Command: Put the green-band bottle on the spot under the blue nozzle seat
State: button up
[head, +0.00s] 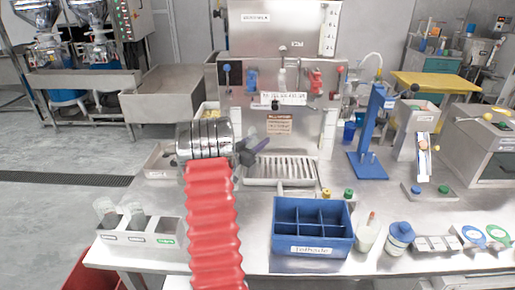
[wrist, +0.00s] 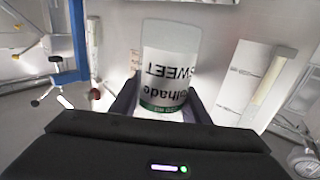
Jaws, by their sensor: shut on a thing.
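The bottle with the green band (wrist: 165,65) fills the middle of the wrist view. It is whitish with dark lettering that reads upside down, and its green band is on the side nearer my wrist. My gripper (wrist: 160,100) is shut on it, with a dark finger on each side. In the head view my gripper (head: 256,147) is in front of the machine, left of centre, and the bottle is hard to make out there. The blue nozzle seat (head: 252,78) is on the machine's front, above and beyond my gripper. My gripper and arm partly cover the area below it.
A slotted drip tray (head: 283,170) lies at the machine's foot. A red nozzle seat (head: 316,79) is to the right. A blue divided box (head: 312,228) stands in front, a grey holder with bottles (head: 140,230) at left, and a blue press stand (head: 372,130) at right.

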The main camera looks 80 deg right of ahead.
jog(key=shift+f, duration=1.5)
jog(key=o, duration=1)
jog(key=shift+f, duration=0.1)
jog(key=v, duration=1.2)
